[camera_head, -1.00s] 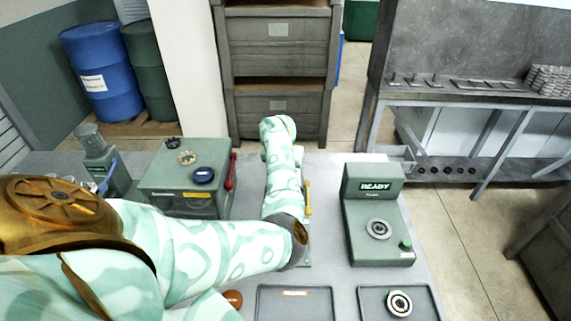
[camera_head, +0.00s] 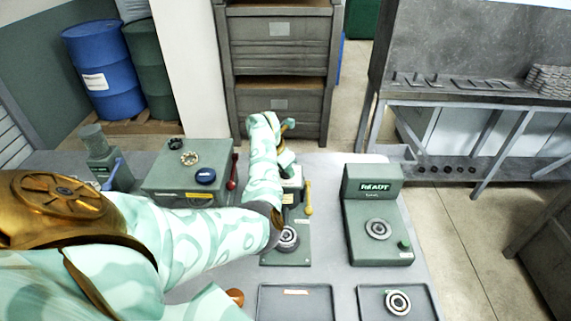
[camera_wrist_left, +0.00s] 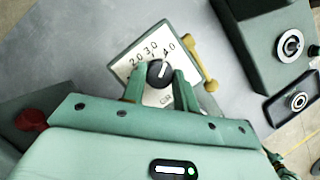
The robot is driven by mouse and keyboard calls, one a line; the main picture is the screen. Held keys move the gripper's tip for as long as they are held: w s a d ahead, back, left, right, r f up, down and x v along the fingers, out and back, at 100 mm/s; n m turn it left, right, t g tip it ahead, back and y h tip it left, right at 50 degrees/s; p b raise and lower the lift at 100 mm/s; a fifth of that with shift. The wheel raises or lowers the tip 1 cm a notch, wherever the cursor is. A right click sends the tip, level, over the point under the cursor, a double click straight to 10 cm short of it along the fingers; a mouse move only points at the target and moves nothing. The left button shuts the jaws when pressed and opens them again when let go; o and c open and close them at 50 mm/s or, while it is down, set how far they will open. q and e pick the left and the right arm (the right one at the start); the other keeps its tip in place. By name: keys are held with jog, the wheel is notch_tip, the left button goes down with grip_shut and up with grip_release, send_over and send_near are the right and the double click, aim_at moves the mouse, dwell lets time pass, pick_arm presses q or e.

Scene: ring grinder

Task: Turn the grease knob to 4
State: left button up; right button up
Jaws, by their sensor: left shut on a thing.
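The grease knob (camera_wrist_left: 159,72) is a black round knob with a white pointer line, on a white dial plate (camera_wrist_left: 150,45) marked 2.0, 3.0 and 4.0 in the left wrist view. Its pointer leans up and right, roughly between 3.0 and 4.0; the exact reading is too small to tell. My left gripper (camera_wrist_left: 160,77) is shut on the knob, one finger on each side. In the head view my left gripper (camera_head: 287,160) is over the back of the middle green station (camera_head: 300,250), and the knob is hidden there. My right gripper is not in view.
A yellow-handled lever (camera_head: 308,200) stands right of the knob. A bearing ring (camera_head: 287,238) sits at the station's front. A green box with a red lever (camera_head: 232,172) is left, and a display unit (camera_head: 372,185) right. Two trays (camera_head: 262,300) lie in front.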

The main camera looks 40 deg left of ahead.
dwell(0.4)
pick_arm(q)
jog(key=o, duration=1)
jog(key=shift+c, duration=0.2)
jog(key=shift+r, duration=0.1)
jog(key=p+v, duration=0.4)
jog(key=v, duration=1.2)
jog(key=shift+s+a, duration=0.1)
jog(key=shift+a, duration=0.05)
